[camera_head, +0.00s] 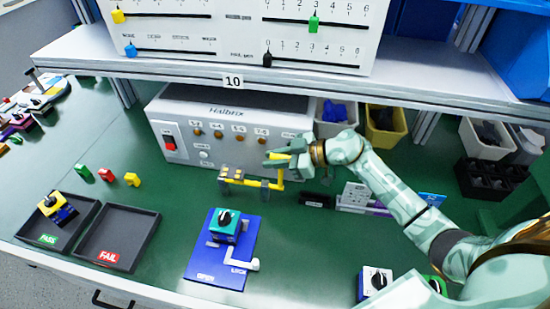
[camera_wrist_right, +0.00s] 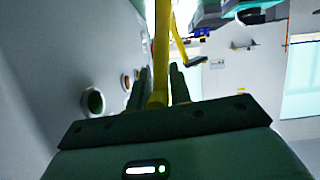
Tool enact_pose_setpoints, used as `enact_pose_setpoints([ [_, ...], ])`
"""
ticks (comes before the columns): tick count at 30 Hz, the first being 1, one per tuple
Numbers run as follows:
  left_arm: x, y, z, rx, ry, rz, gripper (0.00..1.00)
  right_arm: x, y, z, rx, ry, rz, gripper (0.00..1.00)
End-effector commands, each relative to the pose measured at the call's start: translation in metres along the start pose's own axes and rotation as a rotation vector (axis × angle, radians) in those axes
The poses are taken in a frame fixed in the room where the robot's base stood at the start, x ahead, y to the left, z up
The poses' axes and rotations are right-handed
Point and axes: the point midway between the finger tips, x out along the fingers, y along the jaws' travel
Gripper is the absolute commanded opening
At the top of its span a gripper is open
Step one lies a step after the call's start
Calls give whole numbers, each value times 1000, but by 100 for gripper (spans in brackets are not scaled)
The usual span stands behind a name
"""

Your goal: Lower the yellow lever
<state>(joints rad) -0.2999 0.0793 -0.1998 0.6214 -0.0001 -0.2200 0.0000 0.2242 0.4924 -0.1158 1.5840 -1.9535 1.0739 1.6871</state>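The yellow lever (camera_head: 279,176) stands at the front of the grey Halbrix box, with a yellow crossbar (camera_head: 246,182) running left on dark mounts. Its upright part points up. My right gripper (camera_head: 284,158) is at the upper end of the lever, reaching in from the right. In the right wrist view, the yellow lever (camera_wrist_right: 160,75) runs between the two dark fingers (camera_wrist_right: 161,88), which sit close against both sides of it. The exact contact is partly hidden. My left gripper is not in view.
The grey Halbrix box (camera_head: 230,112) with knobs and a red switch stands behind the lever, under a shelf (camera_head: 150,66). A blue board (camera_head: 205,262) with a rotary switch (camera_head: 224,222) lies in front. PASS and FAIL trays (camera_head: 146,214) are left; bins (camera_head: 385,135) are right.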

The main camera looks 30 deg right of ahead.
Motion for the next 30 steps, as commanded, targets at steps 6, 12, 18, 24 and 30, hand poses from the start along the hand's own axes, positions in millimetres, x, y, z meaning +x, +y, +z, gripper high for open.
enact_pose_setpoints([
  [6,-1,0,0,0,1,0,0,0,0,0,-3,0,2,0],
  [12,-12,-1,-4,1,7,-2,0,-2,-5,-3,-42,-1,19,0],
  [18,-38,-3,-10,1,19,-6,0,-4,-16,-8,-146,-2,62,0],
  [24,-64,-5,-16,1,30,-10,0,-4,-34,-7,-306,-3,128,0],
  [30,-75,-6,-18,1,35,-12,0,-1,-52,-1,-480,-3,201,0],
])
